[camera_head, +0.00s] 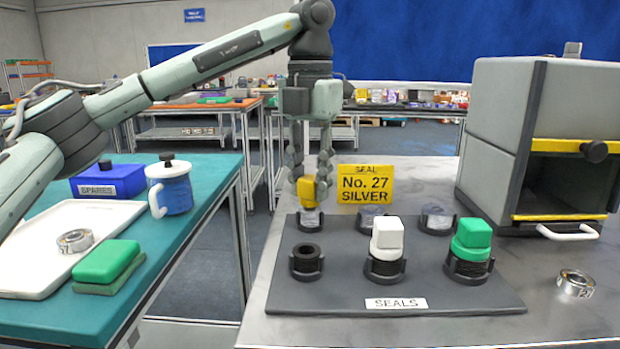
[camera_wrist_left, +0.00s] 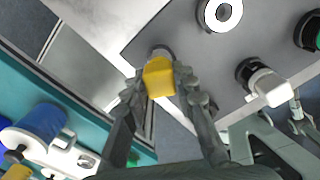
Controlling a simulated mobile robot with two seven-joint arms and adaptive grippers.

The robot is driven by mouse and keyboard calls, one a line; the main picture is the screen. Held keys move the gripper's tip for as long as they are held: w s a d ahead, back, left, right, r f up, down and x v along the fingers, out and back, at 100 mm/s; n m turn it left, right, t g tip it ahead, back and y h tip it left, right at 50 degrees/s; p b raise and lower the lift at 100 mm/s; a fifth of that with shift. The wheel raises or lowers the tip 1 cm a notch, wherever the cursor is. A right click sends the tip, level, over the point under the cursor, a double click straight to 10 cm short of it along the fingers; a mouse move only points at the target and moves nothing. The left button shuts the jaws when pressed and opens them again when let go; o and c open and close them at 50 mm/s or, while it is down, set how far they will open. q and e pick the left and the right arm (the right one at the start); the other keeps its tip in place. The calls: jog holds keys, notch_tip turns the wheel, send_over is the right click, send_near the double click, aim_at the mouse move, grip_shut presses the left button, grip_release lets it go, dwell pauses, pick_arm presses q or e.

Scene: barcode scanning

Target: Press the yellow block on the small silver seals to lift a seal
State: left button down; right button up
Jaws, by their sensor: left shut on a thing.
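My left gripper (camera_head: 309,182) is shut on the yellow block (camera_head: 307,194). The block (camera_wrist_left: 159,77) also shows between the fingertips in the left wrist view. It hangs upright over the back-left holder on the dark seals board (camera_head: 350,292). A small silver seal (camera_head: 310,217) shows in that holder just under the block; I cannot tell whether they touch. Two more silver seals sit in the back row, one in the middle (camera_head: 372,214) and one at the right (camera_head: 437,218). My right gripper is not in the head view.
A yellow "No. 27 SILVER" sign (camera_head: 365,184) stands behind. A grey cabinet (camera_head: 505,150) and tape roll (camera_head: 575,283) are right; a mug (camera_head: 172,190) is left.

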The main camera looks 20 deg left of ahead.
pick_arm(q)
jog(key=shift+s+f+b, duration=0.1)
jog(key=shift+f+b, duration=0.2)
jog(key=shift+f, duration=0.45)
dwell(1.2)
jog(key=shift+r, duration=0.1)
jog(key=shift+r+p, duration=2.15)
jog(key=shift+r, duration=1.45)
